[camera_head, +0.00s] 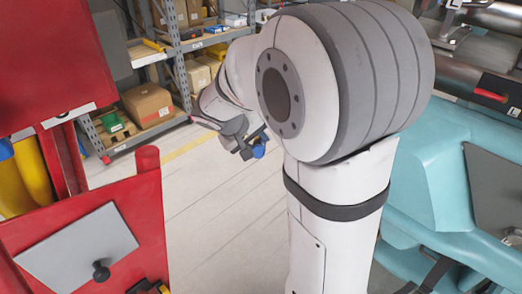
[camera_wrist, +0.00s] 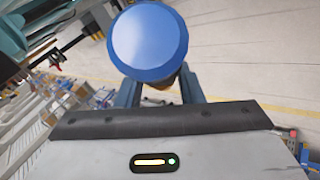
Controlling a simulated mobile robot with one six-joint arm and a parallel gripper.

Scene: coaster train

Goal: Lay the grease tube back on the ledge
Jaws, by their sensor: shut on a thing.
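The grease tube shows as a blue round end (camera_wrist: 149,36) close to the camera in the wrist view. In the head view only a small blue part of it (camera_head: 259,151) shows at my gripper. My gripper (camera_head: 248,143) is shut on the tube and holds it in the air over the floor. In the wrist view its fingers (camera_wrist: 161,92) stand on both sides below the blue end, and the rest of the tube is mostly hidden behind that end. I cannot tell which surface is the ledge.
A red cabinet (camera_head: 50,55) and a red stand with a grey plate (camera_head: 78,248) fill the left. A teal car body (camera_head: 425,180) is at the right. Shelves with cardboard boxes (camera_head: 147,105) stand behind. The floor (camera_head: 215,215) between is clear.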

